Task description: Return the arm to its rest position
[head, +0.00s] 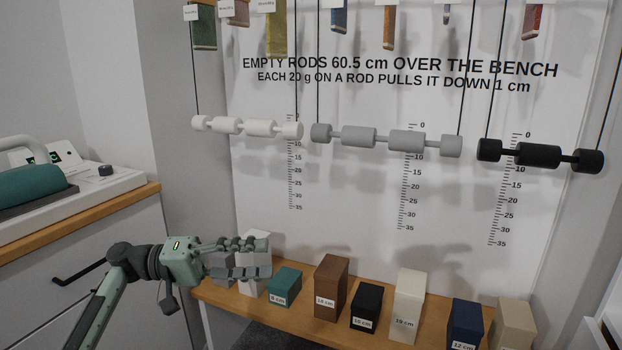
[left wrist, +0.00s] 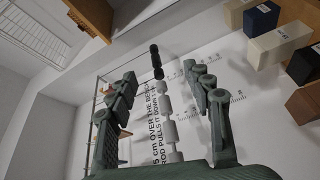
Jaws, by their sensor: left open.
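My left gripper (head: 268,258) reaches in from the left in the head view, over the left end of the wooden bench (head: 262,322). Its fingers point right and are spread apart with nothing between them. It overlaps the white-grey block (head: 254,286) behind it and hides part of it; whether they touch I cannot tell. The left wrist view shows the two fingers (left wrist: 160,82) apart, with the wall and hanging rods beyond. My right gripper is not in view.
A white rod (head: 228,126), a grey rod (head: 378,137) and a black rod (head: 538,154) hang on cords. Several labelled blocks stand along the bench, including a teal block (head: 283,286) and a brown block (head: 330,284). A counter (head: 90,220) stands left.

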